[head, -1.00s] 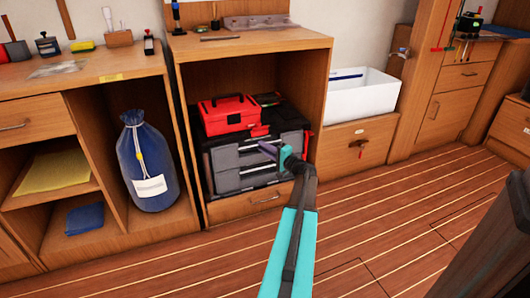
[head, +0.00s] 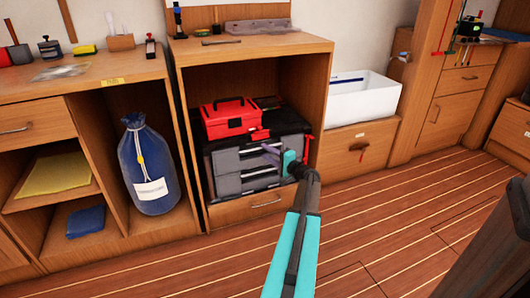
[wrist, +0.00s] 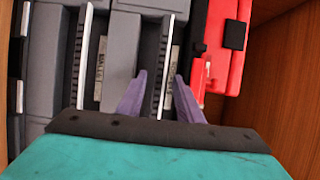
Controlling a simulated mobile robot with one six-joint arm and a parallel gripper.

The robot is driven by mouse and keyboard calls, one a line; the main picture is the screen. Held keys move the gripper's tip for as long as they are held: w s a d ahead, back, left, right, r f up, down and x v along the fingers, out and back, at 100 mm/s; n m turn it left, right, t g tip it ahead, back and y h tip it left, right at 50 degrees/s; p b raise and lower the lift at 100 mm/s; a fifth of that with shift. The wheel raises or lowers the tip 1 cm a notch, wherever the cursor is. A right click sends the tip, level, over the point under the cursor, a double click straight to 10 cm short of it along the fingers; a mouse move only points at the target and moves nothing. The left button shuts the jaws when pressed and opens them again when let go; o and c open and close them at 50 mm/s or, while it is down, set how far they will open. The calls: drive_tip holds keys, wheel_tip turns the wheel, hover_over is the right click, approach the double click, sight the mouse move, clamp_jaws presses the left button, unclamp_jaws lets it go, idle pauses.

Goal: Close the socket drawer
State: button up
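A black and grey tool chest (head: 228,185) with stacked grey drawers sits inside the open wooden cabinet. Its drawer fronts have pale handle strips and label slots. The upper grey drawer (head: 228,161) is by my gripper; it also shows in the wrist view (wrist: 121,50), where the chest appears turned sideways. The labels are too small to read, so I cannot tell which is the socket drawer or how far out it is. My gripper (wrist: 160,75) has its two purple fingers apart with nothing held, over a handle strip. Contact is unclear. In the head view, my gripper (head: 270,149) partly covers the chest's right side.
A red toolbox (head: 229,117) sits on the chest. The cabinet wall (head: 317,110) stands close on the right. A white bin (head: 362,101) rests on a low cabinet to the right. A blue bag (head: 148,165) stands in the left compartment. The floor (head: 400,230) in front is clear.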

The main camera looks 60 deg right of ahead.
drive_tip(key=p+v, duration=0.3)
drive_tip(key=v, duration=0.9)
drive_tip(key=shift+s, duration=0.25)
drive_tip(key=shift+a, duration=0.1)
